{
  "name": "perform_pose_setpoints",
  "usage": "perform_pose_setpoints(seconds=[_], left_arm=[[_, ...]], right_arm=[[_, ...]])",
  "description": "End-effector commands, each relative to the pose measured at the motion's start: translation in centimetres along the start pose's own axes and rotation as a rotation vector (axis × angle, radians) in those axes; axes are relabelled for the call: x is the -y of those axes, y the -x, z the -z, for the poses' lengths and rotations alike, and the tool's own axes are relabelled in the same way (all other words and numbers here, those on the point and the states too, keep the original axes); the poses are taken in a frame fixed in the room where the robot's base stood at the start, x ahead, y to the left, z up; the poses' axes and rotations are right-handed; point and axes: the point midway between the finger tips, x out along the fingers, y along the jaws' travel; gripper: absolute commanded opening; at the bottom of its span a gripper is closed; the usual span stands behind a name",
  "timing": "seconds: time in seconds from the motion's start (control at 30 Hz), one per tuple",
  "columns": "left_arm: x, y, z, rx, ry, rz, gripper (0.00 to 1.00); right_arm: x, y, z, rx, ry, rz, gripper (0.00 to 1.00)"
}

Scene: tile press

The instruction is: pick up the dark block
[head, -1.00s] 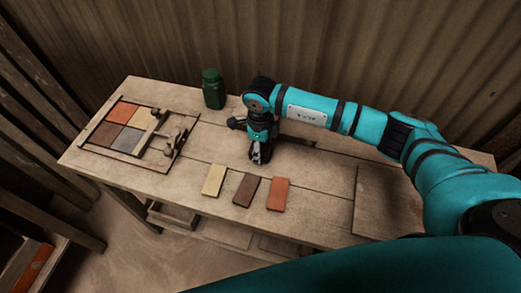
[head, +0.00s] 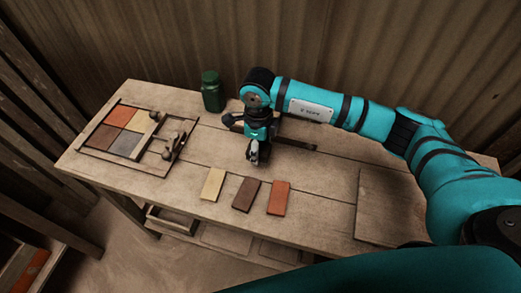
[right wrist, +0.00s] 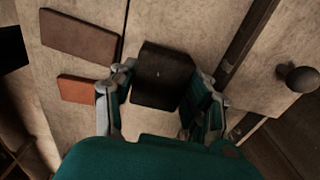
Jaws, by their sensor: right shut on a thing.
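The dark block (right wrist: 162,76), nearly black, stands between the two fingers of my right gripper (right wrist: 162,100) in the right wrist view. My right gripper (head: 257,158) is shut on the block and points down over the middle of the table (head: 330,190). In the head view the gripper mostly hides the block, and I cannot tell whether the block touches the tabletop. My left gripper is not in view.
Cream (head: 213,184), brown (head: 246,194) and orange (head: 278,198) tiles lie in front of the gripper. A wooden frame (head: 92,151) with coloured tiles and a knobbed handle lies at left. A green jar (head: 211,92) stands behind. The table's right side is mostly clear.

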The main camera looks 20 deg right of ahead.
Motion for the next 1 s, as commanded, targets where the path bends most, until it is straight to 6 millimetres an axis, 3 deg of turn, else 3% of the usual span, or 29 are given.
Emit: perform_pose_setpoints(seconds=[0.3, 0.5, 0.7, 1.0], left_arm=[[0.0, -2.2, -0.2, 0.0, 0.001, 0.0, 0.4], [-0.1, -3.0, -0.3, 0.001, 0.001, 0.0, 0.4], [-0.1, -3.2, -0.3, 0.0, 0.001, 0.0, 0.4], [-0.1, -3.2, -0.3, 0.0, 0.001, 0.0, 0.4]], right_arm=[[-8.3, 0.4, -0.1, 0.002, 0.008, -0.001, 0.16], [-12.3, 0.9, -0.1, 0.002, 0.005, -0.001, 0.16], [-14.1, 1.2, 0.0, 0.0, 0.002, -0.001, 0.16], [-14.4, 1.3, 0.0, -0.001, 0.0, -0.001, 0.16]])
